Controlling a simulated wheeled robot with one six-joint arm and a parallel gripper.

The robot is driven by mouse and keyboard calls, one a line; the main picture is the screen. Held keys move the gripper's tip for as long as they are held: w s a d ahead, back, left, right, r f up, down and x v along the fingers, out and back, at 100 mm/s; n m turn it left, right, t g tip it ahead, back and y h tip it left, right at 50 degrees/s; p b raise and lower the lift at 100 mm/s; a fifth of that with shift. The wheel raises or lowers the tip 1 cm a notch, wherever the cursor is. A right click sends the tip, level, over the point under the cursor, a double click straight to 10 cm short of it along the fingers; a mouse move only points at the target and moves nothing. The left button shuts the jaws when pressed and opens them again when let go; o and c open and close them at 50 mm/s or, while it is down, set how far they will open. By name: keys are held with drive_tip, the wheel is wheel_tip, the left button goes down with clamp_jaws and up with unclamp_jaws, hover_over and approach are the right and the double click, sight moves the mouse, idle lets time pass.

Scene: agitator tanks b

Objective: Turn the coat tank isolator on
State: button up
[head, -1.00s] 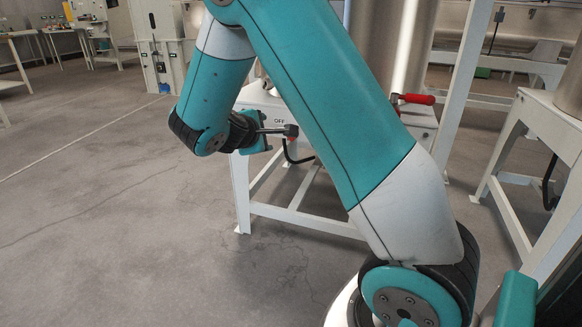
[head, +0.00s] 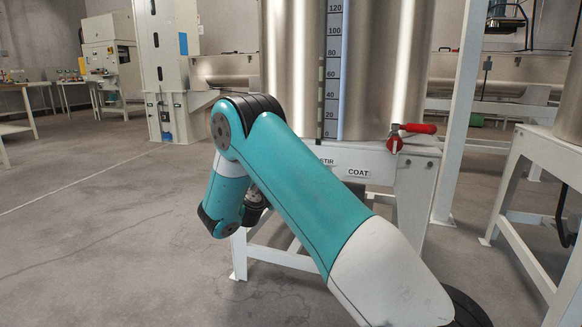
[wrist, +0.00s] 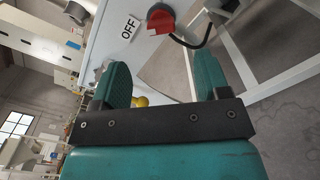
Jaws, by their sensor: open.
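The metal tank (head: 290,60) with a level scale stands on a white frame (head: 411,195). Its front panel carries a COAT label (head: 358,172) and a partly hidden STIR label (head: 326,161). In the wrist view a red knob (wrist: 160,20) with a black cable beside it sits by an OFF label (wrist: 130,27); I cannot tell whether this is the coat isolator. My gripper (wrist: 162,75) is open and empty, its fingers apart, with the knob beyond the fingertips. In the head view my arm hides the gripper and the panel's left part.
Another white stand (head: 540,150) is at the right. A white cabinet (head: 160,60) and tables stand at the back left. Floor at the left is clear.

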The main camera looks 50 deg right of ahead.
drive_tip(key=b+x, duration=0.3)
drive_tip(key=x, duration=0.8)
drive_tip(key=c, duration=0.9)
